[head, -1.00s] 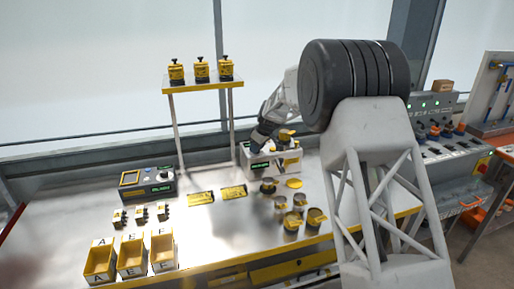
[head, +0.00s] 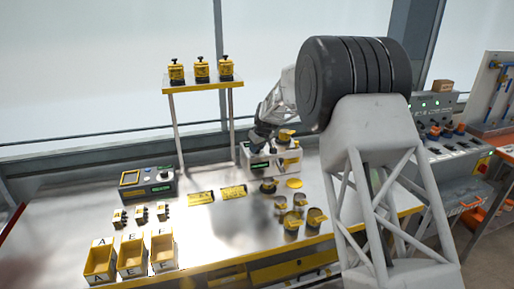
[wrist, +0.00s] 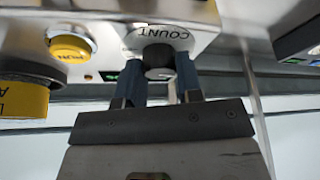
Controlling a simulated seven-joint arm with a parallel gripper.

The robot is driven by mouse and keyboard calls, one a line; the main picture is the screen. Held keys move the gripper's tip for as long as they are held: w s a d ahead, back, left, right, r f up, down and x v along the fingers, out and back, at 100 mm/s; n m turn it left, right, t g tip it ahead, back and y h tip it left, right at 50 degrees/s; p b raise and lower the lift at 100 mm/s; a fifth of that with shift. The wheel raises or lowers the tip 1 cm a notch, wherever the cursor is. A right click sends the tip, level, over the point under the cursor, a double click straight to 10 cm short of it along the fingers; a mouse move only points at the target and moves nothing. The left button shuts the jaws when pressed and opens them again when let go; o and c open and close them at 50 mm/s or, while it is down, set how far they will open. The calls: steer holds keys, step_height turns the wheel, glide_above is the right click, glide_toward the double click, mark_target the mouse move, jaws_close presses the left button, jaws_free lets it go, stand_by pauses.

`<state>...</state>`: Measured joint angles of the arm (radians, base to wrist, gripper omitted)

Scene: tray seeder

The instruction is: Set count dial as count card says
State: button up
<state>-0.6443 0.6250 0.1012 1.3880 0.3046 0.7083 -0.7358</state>
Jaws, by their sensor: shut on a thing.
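The count dial (wrist: 158,55) is a dark round knob on the white seeder's front, beside an upside-down COUNT label in the wrist view. My gripper (wrist: 158,75) is shut on the dial, one blue finger on each side. The dial's setting cannot be read. In the head view the white seeder (head: 288,160) stands at the back of the bench, with my gripper (head: 257,146) at its left part. Two yellow cards, a left one (head: 201,198) and a right one (head: 233,192), lie flat on the bench; their writing is too small to read.
A round yellow button (wrist: 70,48) sits beside the dial. A control box (head: 147,184) stands at left, and a raised shelf (head: 203,86) holds yellow-and-black units. Yellow lettered bins (head: 131,266) line the front left; several round pots (head: 291,222) stand in front of the seeder.

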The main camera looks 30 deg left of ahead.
steer(key=m+t, duration=0.1)
steer(key=m, duration=0.1)
steer(key=m+t+h, duration=0.1)
steer(key=m, duration=0.2)
steer(key=shift+s+a+m, duration=0.1)
steer(key=shift+m, duration=0.2)
steer(key=m+h, duration=0.1)
steer(key=m, duration=0.1)
steer(key=m+h, duration=0.1)
steer(key=m, duration=0.2)
steer(key=shift+t, duration=0.3)
steer(key=m+h, duration=0.1)
steer(key=m, duration=0.2)
steer(key=m+h, duration=0.1)
steer(key=m, duration=0.1)
steer(key=shift+a+m, duration=0.15)
steer(key=shift+m, duration=0.25)
steer(key=m+h, duration=0.1)
steer(key=m, duration=0.3)
steer(key=shift+h, duration=0.3)
steer(key=o, duration=0.9)
steer(key=shift+r, duration=0.15)
